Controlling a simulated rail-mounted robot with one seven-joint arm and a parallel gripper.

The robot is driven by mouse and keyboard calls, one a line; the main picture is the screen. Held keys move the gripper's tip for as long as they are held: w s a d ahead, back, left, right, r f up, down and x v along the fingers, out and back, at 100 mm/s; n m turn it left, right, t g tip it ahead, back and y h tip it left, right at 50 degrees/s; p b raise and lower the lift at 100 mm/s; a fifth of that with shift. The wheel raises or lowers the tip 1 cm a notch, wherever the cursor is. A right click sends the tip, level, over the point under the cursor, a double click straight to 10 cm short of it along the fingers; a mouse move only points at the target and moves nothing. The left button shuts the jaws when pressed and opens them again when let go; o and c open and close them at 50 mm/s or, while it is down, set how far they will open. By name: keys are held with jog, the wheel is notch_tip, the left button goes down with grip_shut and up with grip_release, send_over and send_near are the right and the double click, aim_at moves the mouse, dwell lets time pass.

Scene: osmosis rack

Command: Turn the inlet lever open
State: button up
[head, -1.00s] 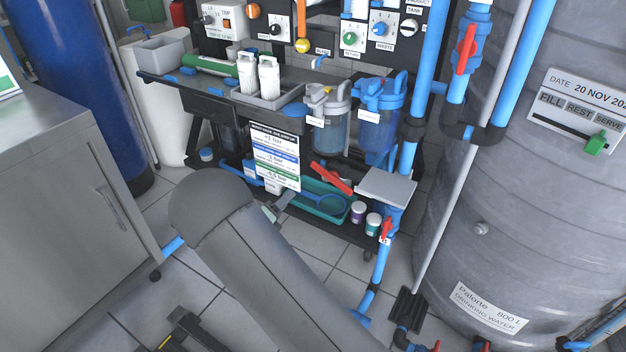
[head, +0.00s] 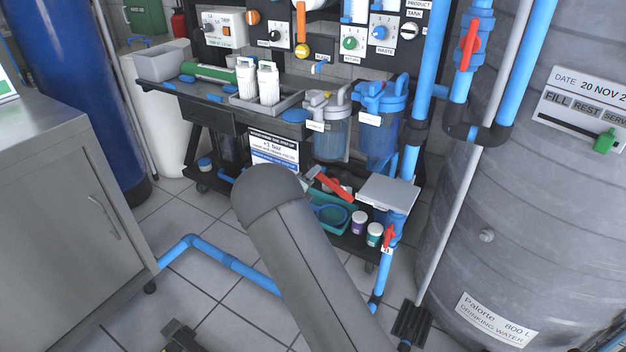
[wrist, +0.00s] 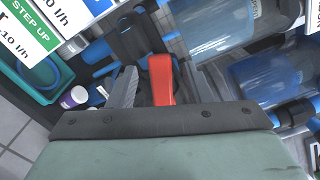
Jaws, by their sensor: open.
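A red lever (head: 335,188) slants low in the rack, just under the hanging pressure card. It fills the middle of the wrist view (wrist: 161,82), close in front of my gripper (wrist: 148,88). My gripper is open. In the head view my forearm hides most of the gripper, and only a grey tip (head: 311,174) shows at the lever's upper left end. I cannot tell whether finger and lever touch. The lever's label is not readable.
Another red lever (head: 468,46) is on the upper right pipe, and a small red one (head: 388,236) is below the grey plate (head: 387,193). Clear filter housings (head: 380,120) hang above. A teal tray (head: 333,214) and capped jars (head: 358,222) sit below. The large tank (head: 500,200) bounds the right.

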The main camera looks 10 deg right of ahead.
jog(key=shift+w+d, duration=0.4)
jog(key=shift+w, duration=0.1)
